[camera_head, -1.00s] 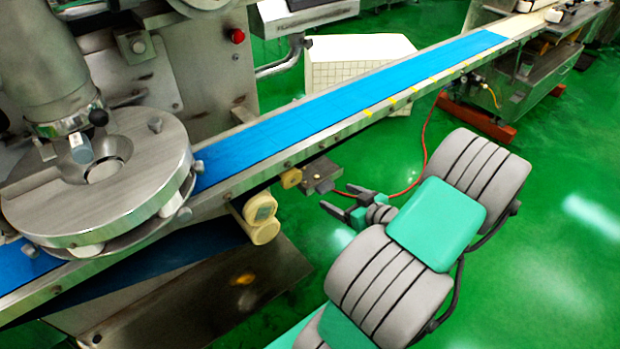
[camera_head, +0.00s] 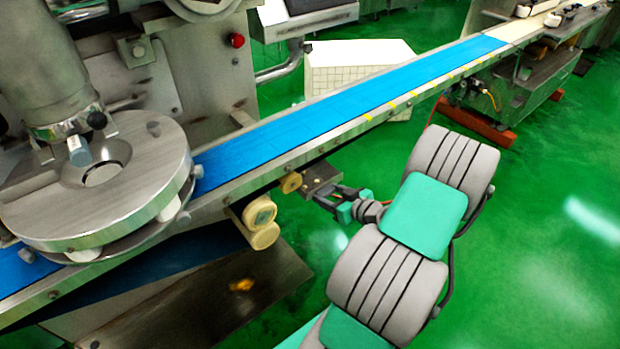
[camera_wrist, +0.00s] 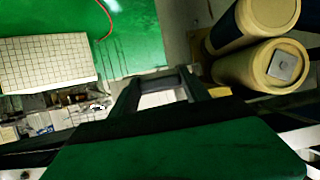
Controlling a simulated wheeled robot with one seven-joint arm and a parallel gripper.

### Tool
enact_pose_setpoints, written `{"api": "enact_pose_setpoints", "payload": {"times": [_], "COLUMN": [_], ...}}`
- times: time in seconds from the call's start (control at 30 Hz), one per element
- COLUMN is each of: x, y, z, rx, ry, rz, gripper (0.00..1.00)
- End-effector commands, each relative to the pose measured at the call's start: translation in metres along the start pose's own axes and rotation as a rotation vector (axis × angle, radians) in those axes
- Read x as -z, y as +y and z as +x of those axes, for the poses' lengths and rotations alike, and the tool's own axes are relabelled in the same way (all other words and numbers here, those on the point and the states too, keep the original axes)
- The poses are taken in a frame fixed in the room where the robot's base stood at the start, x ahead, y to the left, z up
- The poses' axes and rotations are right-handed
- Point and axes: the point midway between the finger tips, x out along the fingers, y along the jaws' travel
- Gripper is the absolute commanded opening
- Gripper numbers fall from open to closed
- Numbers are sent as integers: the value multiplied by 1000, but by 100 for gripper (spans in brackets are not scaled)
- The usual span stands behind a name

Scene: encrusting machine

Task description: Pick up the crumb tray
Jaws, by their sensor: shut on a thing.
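The crumb tray (camera_head: 318,177) appears to be the small grey metal box under the near edge of the conveyor, beside the cream rollers. My gripper (camera_head: 324,198) reaches it from the lower right in the head view, with its dark fingers at the tray's near right side. The gripper is shut on the tray. In the wrist view my gripper's (camera_wrist: 160,78) fingers point upward. The exact grip is dark and hard to make out there.
The blue conveyor belt (camera_head: 350,105) runs just above and behind. Cream rollers (camera_head: 260,222) hang left of the tray and also show in the wrist view (camera_wrist: 250,65). A dark steel sheet (camera_head: 190,315) lies lower left. Green floor is open to the right.

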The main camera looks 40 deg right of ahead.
Motion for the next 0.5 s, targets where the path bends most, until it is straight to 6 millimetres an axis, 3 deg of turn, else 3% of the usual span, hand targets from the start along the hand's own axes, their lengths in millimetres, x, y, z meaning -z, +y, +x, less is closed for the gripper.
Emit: {"api": "enact_pose_setpoints", "payload": {"times": [0.5], "x": [0], "y": [0], "z": [0], "rx": [0], "ry": [0], "rz": [0], "gripper": [4]}}
